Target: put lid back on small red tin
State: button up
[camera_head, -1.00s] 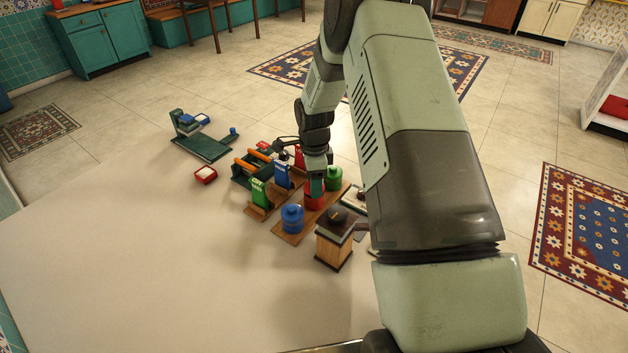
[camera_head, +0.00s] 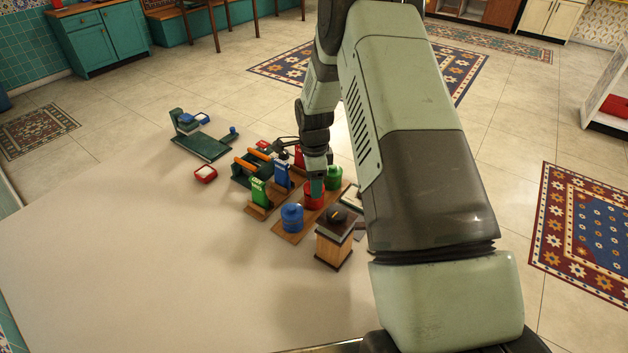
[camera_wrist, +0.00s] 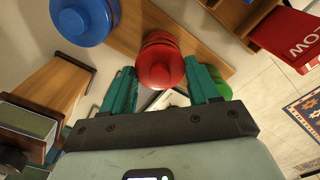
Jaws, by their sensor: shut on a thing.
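The small red tin (camera_head: 312,197) stands on a wooden board (camera_head: 281,234) between a blue tin (camera_head: 292,218) and a green tin (camera_head: 333,178). My gripper (camera_head: 317,188) is right over the red tin, pointing down. In the wrist view, a round red lid with a knob (camera_wrist: 161,72) is between the two teal fingers of my gripper (camera_wrist: 165,84), which are shut on it. A red rim (camera_wrist: 158,38) shows just behind the lid, roughly lined up with it. Whether lid and tin touch cannot be told.
The blue tin (camera_wrist: 84,18) and green tin (camera_wrist: 218,92) flank closely. A wooden box with a dark top (camera_head: 334,240) stands in front. Blue and green upright holders (camera_head: 260,192) and a caddy with orange handles (camera_head: 248,168) stand left.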

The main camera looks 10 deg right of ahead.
jog(key=o, duration=1.3)
jog(key=shift+r, duration=3.5)
jog(key=shift+c, duration=0.4)
grip_shut()
jog(key=shift+f, duration=0.1)
